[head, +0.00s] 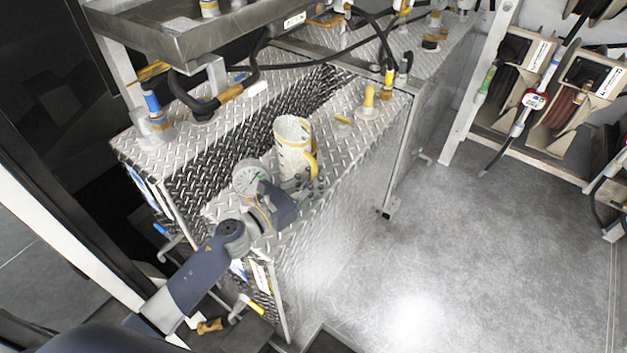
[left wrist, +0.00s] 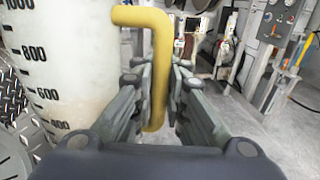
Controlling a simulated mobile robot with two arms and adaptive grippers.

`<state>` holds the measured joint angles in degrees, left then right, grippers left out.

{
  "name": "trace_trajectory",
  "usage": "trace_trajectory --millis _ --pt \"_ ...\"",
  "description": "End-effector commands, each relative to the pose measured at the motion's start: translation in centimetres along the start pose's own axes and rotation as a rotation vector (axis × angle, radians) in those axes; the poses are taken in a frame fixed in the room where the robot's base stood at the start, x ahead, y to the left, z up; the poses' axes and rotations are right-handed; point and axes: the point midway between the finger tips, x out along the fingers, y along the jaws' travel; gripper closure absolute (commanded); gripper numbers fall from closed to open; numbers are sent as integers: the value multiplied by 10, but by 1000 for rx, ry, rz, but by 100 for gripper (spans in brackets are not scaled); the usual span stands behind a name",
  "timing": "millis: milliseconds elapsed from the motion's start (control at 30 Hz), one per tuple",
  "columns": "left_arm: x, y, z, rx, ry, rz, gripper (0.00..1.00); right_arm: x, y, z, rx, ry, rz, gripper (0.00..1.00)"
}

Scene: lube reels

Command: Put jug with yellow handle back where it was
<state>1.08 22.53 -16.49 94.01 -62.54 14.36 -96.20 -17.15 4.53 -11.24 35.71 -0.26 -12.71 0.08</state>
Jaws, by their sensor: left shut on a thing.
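The jug (head: 293,140) is a whitish measuring jug with a yellow rim and a yellow handle (head: 313,163). It is upright over the front end of the diamond-plate tank top; I cannot tell whether its base touches the metal. In the left wrist view the jug (left wrist: 65,70) with black volume marks fills the left side. Its yellow handle (left wrist: 160,65) stands between the fingers of my left gripper (left wrist: 157,88), which is shut on it. In the head view my left gripper (head: 312,187) is low beside the jug, partly hidden. My right gripper is not in view.
The diamond-plate tank top (head: 228,135) carries a blue-banded fitting (head: 155,110), a yellow-capped fitting (head: 369,98) and a black hose. A metal tray (head: 190,35) overhangs behind. Hose reels (head: 570,95) stand at right. The floor (head: 450,240) is clear.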

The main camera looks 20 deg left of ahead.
Motion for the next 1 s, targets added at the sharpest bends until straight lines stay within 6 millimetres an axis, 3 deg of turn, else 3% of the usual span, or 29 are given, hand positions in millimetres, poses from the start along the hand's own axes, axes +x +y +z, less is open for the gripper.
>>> trace_trajectory --millis 233,333,500,900,1000 --pt "16 14 1 0 -4 1 100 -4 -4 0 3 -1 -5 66" --pt "14 11 -21 -7 0 1 100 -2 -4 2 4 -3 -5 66" --pt "14 11 -35 -1 -2 0 100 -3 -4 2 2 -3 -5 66" --pt "13 11 -40 2 -2 -1 100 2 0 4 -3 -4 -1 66" --pt "13 11 -40 0 1 -1 73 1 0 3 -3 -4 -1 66"
